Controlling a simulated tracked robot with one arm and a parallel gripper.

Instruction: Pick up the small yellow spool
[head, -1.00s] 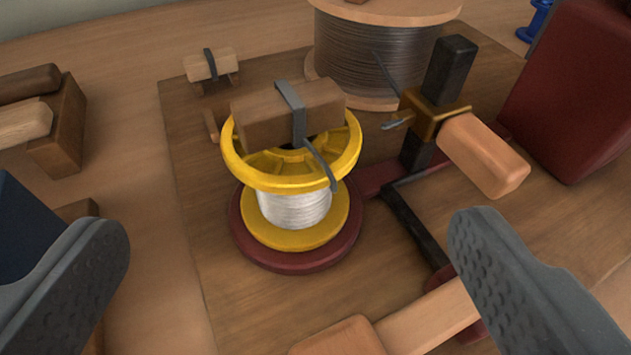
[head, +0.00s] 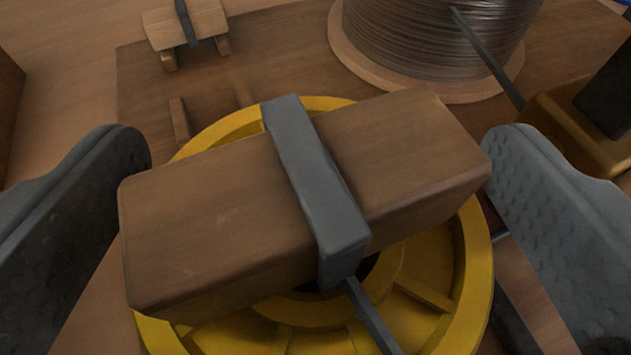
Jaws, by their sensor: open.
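The yellow spool (head: 470,290) fills the lower middle of the head view, seen from above. Only its spoked top flange shows; its wound middle and base are hidden. A brown wooden block (head: 220,215) with a grey metal strap (head: 318,190) lies across the top of the spool. My gripper (head: 315,165) is open, with one grey textured finger at the left and one at the right. The fingers stand on either side of the block and spool. The right fingertip is very close to the block's right end; I cannot tell whether they touch.
A large spool of dark wire (head: 430,40) with a wooden flange stands behind, right of centre. A brass and black fitting (head: 575,125) is close at the right. A small strapped wooden block (head: 185,25) sits at the back left of the wooden board (head: 140,90).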

